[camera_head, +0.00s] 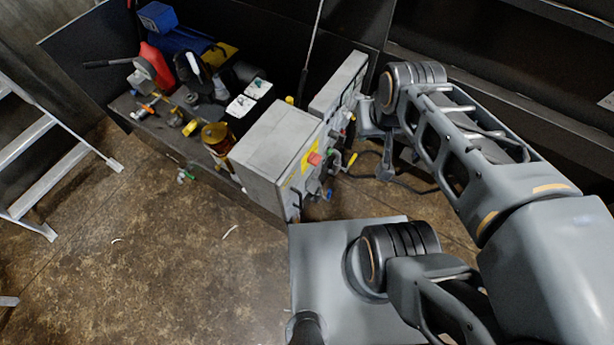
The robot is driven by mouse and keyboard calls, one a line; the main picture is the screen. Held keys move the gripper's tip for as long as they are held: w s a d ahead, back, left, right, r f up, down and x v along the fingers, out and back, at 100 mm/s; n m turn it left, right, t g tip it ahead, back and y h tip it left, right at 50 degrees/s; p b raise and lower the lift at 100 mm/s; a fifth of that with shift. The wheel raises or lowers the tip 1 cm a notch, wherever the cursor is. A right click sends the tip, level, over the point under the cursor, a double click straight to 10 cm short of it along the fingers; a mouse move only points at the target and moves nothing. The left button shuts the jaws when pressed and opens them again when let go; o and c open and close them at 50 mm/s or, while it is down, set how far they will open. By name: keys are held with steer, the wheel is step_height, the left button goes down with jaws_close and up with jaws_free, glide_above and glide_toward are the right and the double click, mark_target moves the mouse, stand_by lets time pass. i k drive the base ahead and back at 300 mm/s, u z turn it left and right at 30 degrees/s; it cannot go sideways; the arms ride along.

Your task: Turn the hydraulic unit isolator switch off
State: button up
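A grey control box (272,150) stands beside the machine near the middle of the view. Its right-hand face, seen at a steep angle, carries a red knob on a yellow plate (313,160) and dark fittings below it. I cannot tell for certain which control is the isolator switch, or its position. My arm reaches in from the right, and my gripper (384,168) hangs right of this face, apart from the red knob. Its fingers are small and partly hidden by the arm, so their opening is unclear.
A second grey box (340,84) with small coloured controls stands behind the first. Pipes, valves and a blue motor (180,40) crowd the bench at upper left. A ladder (45,150) stands at the left. The brown floor (150,270) at lower left is mostly clear.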

mark_target(313, 159)
steer(key=z, duration=1)
steer(key=k, duration=0.6)
steer(key=u, duration=1.4)
